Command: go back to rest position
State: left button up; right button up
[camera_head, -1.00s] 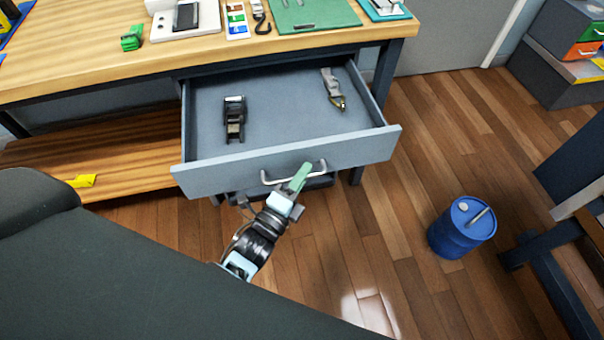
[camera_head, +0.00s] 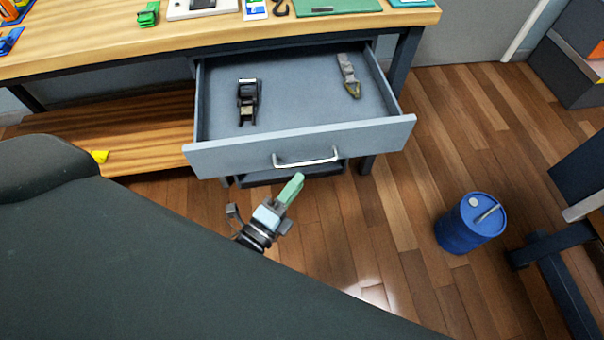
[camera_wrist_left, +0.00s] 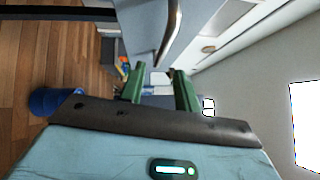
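My left gripper (camera_head: 291,188) has green fingers and hangs in front of the open drawer, below its handle in the head view. In the left wrist view the fingers of the left gripper (camera_wrist_left: 160,84) stand apart with nothing between them. The grey drawer (camera_head: 225,155) is pulled out under the workbench. Its metal handle (camera_head: 307,160) is apart from my fingers; the handle also shows in the left wrist view (camera_wrist_left: 172,28). My right gripper is in neither view.
The wooden workbench (camera_head: 105,50) holds several items. A blue barrel (camera_head: 466,228) stands on the floor at right. Bare floor lies between the drawer and barrel.

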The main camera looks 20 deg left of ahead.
pick_arm(q)
jog(key=shift+s, duration=0.15)
dwell(0.4)
